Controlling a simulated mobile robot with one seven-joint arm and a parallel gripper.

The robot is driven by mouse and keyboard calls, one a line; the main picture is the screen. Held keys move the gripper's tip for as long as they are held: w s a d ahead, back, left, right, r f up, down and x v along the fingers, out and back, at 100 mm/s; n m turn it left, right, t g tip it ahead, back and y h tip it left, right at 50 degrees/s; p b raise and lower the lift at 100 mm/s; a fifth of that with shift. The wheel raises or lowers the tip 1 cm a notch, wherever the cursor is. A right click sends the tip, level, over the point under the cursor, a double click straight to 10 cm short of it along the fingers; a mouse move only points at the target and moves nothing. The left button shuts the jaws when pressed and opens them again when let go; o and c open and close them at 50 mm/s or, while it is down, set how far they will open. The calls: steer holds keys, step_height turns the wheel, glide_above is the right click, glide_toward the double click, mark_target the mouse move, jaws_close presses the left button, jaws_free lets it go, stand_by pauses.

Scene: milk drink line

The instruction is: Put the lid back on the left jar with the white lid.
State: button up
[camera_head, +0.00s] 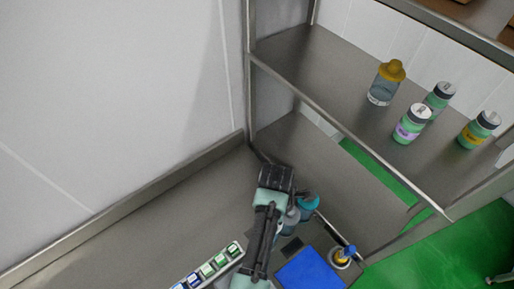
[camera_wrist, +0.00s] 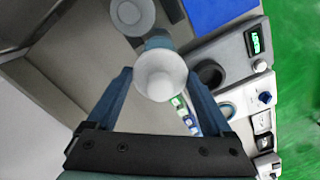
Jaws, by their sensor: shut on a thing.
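A round white lid (camera_wrist: 160,82) is between the two blue fingers of my gripper (camera_wrist: 158,75) in the wrist view, and the gripper is shut on it. A blue-grey part (camera_wrist: 157,42) shows just behind the lid; I cannot tell what it belongs to. A round white thing with a grey rim (camera_wrist: 133,15), perhaps a jar, is beyond the fingertips. In the head view, a greyish jar (camera_head: 290,219) and a teal-topped jar (camera_head: 309,202) stand beside my arm on the counter. My arm hides the fingertips and lid there.
A row of small labelled boxes (camera_head: 209,268) is in front. The shelf (camera_head: 310,65) above holds several bottles.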

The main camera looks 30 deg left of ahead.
steer(key=shift+a, duration=0.1)
steer(key=shift+w+d+f+b, duration=0.1)
steer(key=shift+d+f+b, duration=0.05)
steer(key=shift+f+b, duration=0.4)
steer(key=shift+w+d+f+b, duration=0.1)
steer(key=shift+f+b, duration=0.4)
steer(key=shift+b, duration=0.05)
step_height(320, 180, down, 4)
steer(key=b, duration=0.3)
steer(key=shift+s+a+f+b, duration=0.1)
steer(key=shift+b, duration=0.2)
steer(key=shift+p, duration=0.35)
steer(key=shift+f, duration=0.15)
stand_by(1.7)
steer(key=o, duration=1.4)
steer(key=shift+c, duration=0.2)
